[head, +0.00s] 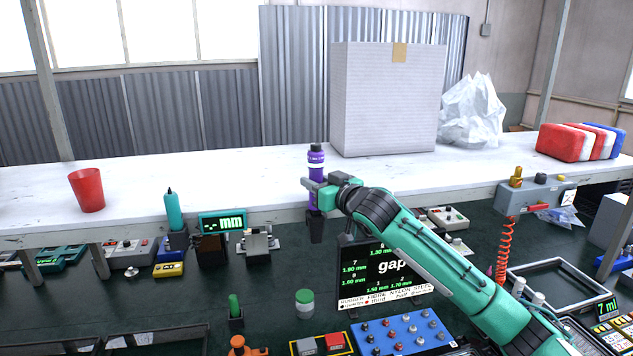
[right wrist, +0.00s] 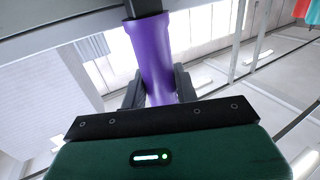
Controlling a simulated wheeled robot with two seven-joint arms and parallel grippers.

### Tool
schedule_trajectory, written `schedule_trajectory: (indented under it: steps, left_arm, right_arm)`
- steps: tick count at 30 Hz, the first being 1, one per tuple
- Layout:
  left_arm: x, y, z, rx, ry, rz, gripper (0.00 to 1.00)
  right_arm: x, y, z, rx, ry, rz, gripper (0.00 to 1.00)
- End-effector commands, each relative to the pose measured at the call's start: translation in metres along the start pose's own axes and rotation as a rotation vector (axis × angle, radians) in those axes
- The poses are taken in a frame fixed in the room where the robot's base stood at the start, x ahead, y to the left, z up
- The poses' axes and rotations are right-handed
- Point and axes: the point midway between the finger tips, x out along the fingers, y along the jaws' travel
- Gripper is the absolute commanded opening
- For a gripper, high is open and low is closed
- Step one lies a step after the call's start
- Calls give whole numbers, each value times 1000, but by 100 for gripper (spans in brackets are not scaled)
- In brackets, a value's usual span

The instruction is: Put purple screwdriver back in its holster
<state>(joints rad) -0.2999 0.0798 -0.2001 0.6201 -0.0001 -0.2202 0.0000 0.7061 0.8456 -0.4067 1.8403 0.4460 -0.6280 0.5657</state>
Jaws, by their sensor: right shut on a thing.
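The purple screwdriver (head: 316,160) stands upright in the head view at the front edge of the white shelf, with a black cap and a pale band near its top. My right gripper (head: 318,184) is shut around its lower part. In the right wrist view the purple handle (right wrist: 155,60) passes between the two dark fingers (right wrist: 158,90). A dark holster-like piece (head: 316,228) is directly below the gripper. Whether the screwdriver's lower end is inside it is hidden by the gripper and the angle. My left gripper is not in view.
A red cup (head: 87,190), a large grey box (head: 385,100) and a plastic bag (head: 473,112) stand on the white shelf (head: 230,165). A teal tool (head: 173,210) stands upright at left. The shelf's middle is clear.

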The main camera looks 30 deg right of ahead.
Motion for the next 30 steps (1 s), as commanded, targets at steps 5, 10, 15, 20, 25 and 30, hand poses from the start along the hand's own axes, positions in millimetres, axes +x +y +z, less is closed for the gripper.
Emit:
schedule_trajectory:
  steps: [5,10,15,20,25,30]
  left_arm:
    - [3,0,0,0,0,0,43]
    - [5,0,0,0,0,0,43]
    - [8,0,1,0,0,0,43]
    - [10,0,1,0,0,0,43]
    - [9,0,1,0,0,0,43]
    - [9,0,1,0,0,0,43]
  right_arm:
    - [0,0,4,0,3,0,3]
    - [0,0,8,0,3,0,3]
    - [0,0,12,0,3,0,3]
    - [0,0,16,0,3,0,3]
    - [0,0,15,0,2,0,55]
    - [0,0,16,0,1,0,55]
